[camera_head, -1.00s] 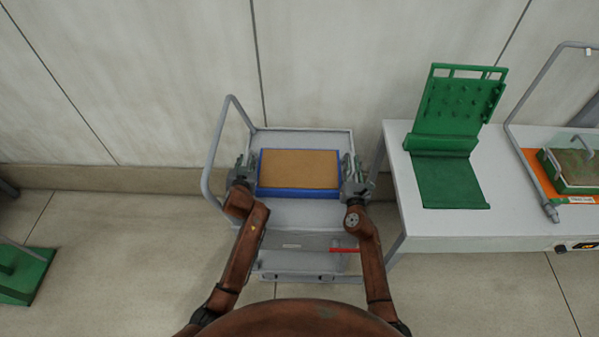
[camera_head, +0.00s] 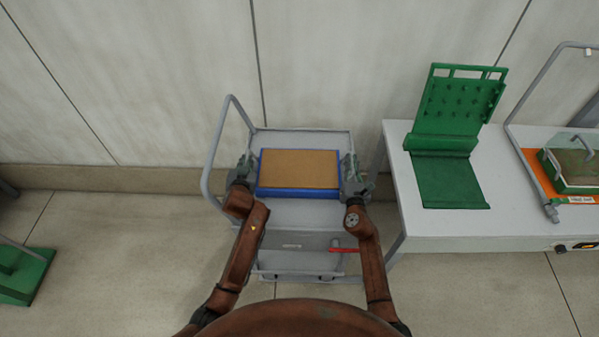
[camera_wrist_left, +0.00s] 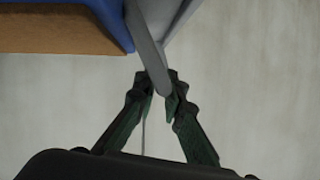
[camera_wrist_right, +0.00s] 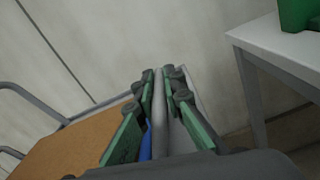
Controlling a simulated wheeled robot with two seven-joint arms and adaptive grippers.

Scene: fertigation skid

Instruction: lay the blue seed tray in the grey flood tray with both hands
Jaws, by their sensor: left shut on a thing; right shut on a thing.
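The blue seed tray (camera_head: 298,193), filled with brown material, lies level on a grey rimmed trolley top (camera_head: 300,139). I cannot tell whether any of the grey under it is the flood tray. My left gripper (camera_head: 246,170) is at the tray's left end; in the left wrist view (camera_wrist_left: 160,88) its fingers are shut on a grey bar beside the blue wall. My right gripper (camera_head: 350,172) is at the right end; in the right wrist view (camera_wrist_right: 160,85) its fingers are shut on a similar grey bar. The bars look like the tray's end handles.
A tubular grey trolley handle (camera_head: 209,165) rises close to my left gripper. A white table (camera_head: 420,222) to the right carries a green stand (camera_head: 455,115) and a framed tray on an orange mat (camera_head: 540,165). The wall is close behind.

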